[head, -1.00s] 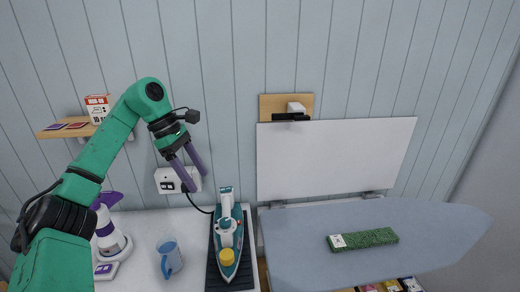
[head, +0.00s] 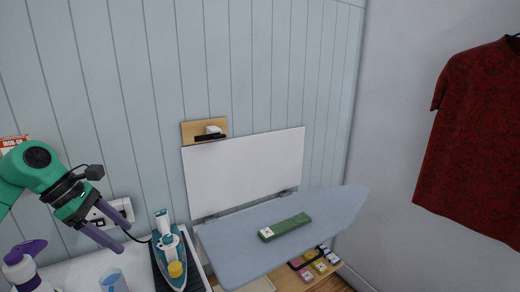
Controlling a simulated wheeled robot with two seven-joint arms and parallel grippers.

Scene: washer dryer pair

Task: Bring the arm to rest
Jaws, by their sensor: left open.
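My left gripper (head: 115,232) is at the left in the head view, in front of the wall by the white outlet. Its two purple fingers are spread apart, with nothing between them. My green left arm (head: 32,165) comes in from the left edge. The teal iron (head: 169,247) stands on a dark mat to the right of the fingers, apart from them in the picture. My right gripper is not in view.
A grey-blue ironing board (head: 300,232) juts from a white wall panel (head: 250,170), with a green block (head: 285,227) on it. A blue mug (head: 113,281) and a purple-topped bottle (head: 22,265) stand at lower left. A red shirt (head: 475,140) hangs at right.

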